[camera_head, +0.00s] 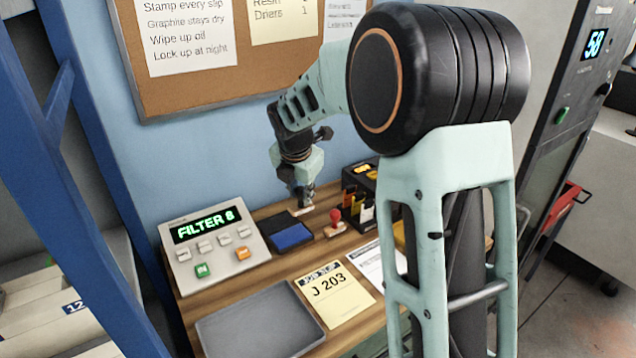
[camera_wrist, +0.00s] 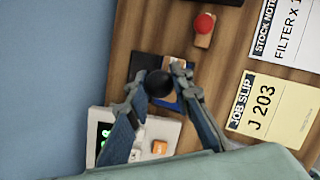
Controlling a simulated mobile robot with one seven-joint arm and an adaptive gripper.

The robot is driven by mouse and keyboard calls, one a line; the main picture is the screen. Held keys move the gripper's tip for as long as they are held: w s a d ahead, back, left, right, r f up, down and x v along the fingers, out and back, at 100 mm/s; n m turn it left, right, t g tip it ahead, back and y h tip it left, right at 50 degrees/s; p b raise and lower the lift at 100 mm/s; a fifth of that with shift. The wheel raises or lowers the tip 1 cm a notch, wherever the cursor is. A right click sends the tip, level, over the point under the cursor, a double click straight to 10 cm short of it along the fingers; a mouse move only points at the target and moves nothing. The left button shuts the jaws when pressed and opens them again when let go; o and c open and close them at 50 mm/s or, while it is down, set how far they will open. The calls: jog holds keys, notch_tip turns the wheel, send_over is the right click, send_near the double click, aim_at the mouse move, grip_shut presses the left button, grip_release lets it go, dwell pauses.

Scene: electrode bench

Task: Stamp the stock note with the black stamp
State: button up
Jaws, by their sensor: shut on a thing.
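My gripper (camera_head: 304,192) is shut on the black stamp, whose round black knob (camera_wrist: 158,83) sits between the fingers in the wrist view. The stamp's wooden base (camera_head: 301,211) shows just under the fingertips in the head view, near the back edge of the blue ink pad (camera_head: 291,236). I cannot tell whether the stamp touches anything. The white stock note (camera_wrist: 287,32) lies flat on the bench, at the top right of the wrist view. In the head view, my arm partly covers the stock note (camera_head: 369,265).
A red-knobbed stamp (camera_head: 335,219) stands right of the pad. The yellow job slip (camera_head: 334,294) lies between the grey tray (camera_head: 262,322) and the stock note. A button panel (camera_head: 215,244) is at left, and a black organizer (camera_head: 358,190) stands behind.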

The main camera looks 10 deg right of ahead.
jog(key=a, duration=0.1)
jog(key=a+f, duration=0.1)
jog(key=a, duration=0.1)
jog(key=shift+w+f, duration=0.15)
jog(key=shift+w, duration=0.1)
notch_tip(320, 180, down, 6)
jog(key=b, duration=0.4)
jog(key=shift+a+f+b, duration=0.1)
jog(key=shift+f+b, duration=0.05)
jog(key=shift+b, duration=0.25)
jog(key=shift+f, duration=0.55)
dwell(1.1)
notch_tip(320, 180, up, 7)
jog(key=p, duration=0.6)
dwell(0.4)
